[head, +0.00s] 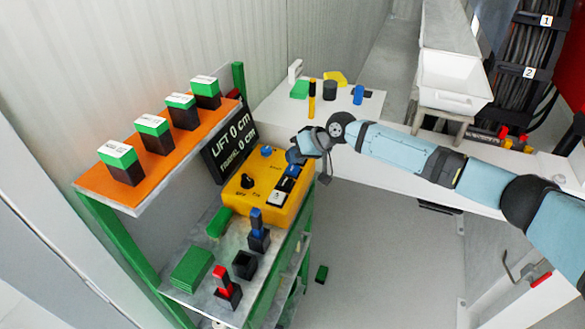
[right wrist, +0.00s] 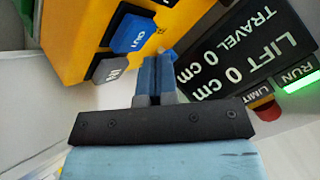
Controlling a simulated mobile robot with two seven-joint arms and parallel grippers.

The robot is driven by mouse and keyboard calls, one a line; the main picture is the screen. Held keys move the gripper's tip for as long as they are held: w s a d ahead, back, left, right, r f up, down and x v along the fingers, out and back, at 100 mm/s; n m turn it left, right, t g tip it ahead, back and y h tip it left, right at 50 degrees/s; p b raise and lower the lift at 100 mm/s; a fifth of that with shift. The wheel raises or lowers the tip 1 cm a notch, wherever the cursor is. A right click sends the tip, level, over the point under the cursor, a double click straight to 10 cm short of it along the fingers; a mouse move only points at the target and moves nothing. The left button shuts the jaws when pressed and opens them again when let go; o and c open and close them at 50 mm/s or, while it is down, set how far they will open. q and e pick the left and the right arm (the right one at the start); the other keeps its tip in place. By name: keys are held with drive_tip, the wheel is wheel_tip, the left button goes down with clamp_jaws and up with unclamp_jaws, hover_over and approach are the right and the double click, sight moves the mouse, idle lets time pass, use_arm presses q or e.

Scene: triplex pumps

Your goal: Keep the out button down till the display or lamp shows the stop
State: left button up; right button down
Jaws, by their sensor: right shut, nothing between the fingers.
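The yellow control box (head: 240,200) stands on the green-framed shelf in the head view. Its blue OUT button (right wrist: 133,33) shows in the right wrist view, above the grey IN button (right wrist: 110,70). My right gripper (right wrist: 158,62) is shut and empty, its blue fingertips right beside the OUT button; I cannot tell whether they touch it. In the head view the right gripper (head: 292,169) is over the box's right side. The black display (right wrist: 238,55) reads LIFT 0 cm and TRAVEL 0 cm. The RUN lamp (right wrist: 300,83) glows green; the LIMIT lamp (right wrist: 268,112) looks dark red. My left gripper is out of view.
An orange shelf (head: 190,165) with several green-topped black blocks is at the left. A white bench (head: 370,125) lies behind; open floor is in front.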

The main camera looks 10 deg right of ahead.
drive_tip(key=shift+f, duration=0.15)
drive_tip(key=shift+f, duration=0.3)
